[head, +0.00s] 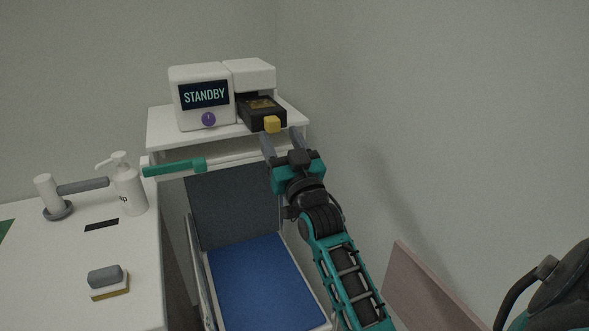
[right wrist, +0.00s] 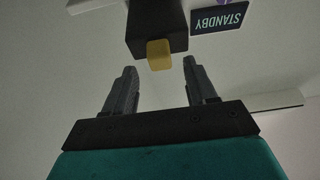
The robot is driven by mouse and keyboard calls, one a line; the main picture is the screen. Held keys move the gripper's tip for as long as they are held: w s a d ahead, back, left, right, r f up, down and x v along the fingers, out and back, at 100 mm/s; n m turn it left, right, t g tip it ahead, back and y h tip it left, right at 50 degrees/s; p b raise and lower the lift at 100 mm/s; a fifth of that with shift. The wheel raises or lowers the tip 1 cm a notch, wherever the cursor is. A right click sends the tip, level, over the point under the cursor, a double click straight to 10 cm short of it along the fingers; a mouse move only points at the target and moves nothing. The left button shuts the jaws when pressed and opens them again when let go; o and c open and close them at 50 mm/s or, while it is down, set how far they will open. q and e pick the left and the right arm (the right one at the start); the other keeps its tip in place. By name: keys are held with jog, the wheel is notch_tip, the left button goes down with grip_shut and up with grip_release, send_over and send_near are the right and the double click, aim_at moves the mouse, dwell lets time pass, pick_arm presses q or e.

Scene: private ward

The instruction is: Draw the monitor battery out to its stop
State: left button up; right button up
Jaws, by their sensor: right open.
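The white monitor (head: 203,112) stands on a small white shelf, its screen reading STANDBY, with a purple knob below. Beside it on the right, the black battery (head: 261,112) juts forward from under a white housing (head: 250,75). A yellow tab (head: 272,124) is on the battery's front. My right gripper (head: 281,140) is open and empty, just in front of and below the tab, apart from it. In the right wrist view the yellow tab (right wrist: 159,54) and black battery (right wrist: 157,22) lie beyond the open fingers (right wrist: 160,80). My left gripper is not in view.
The white shelf (head: 160,131) has a teal-handled drawer or bar (head: 175,168) below its front. A counter at left holds a pump bottle (head: 128,190), a tap (head: 55,197) and a sponge (head: 109,281). A blue-seated chair (head: 255,285) stands below. The wall is close on the right.

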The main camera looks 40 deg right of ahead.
jog(key=b+v, duration=0.1)
jog(key=v, duration=0.9)
jog(key=shift+s+a+f, duration=0.1)
jog(key=shift+s+f, duration=0.05)
jog(key=s+a+f+n+g+y, duration=0.2)
jog(key=a+f+g+y, duration=0.15)
jog(key=f, duration=0.55)
jog(key=s+a+f+n+g+y, duration=0.1)
jog(key=a+f+g+y, duration=0.1)
jog(key=a+f, duration=0.5)
jog(key=s+a+f+n+g, duration=0.1)
jog(key=s+a+f+g, duration=0.1)
jog(key=s+f, duration=0.3)
jog(key=s+a+f+n+g+y, duration=0.1)
jog(key=s+a+f+g, duration=0.1)
jog(key=s+f, duration=0.4)
notch_tip(320, 180, down, 4)
jog(key=shift+f+g, duration=0.15)
jog(key=shift+g, duration=0.6)
jog(key=shift+w+y, duration=0.1)
jog(key=shift+y, duration=0.15)
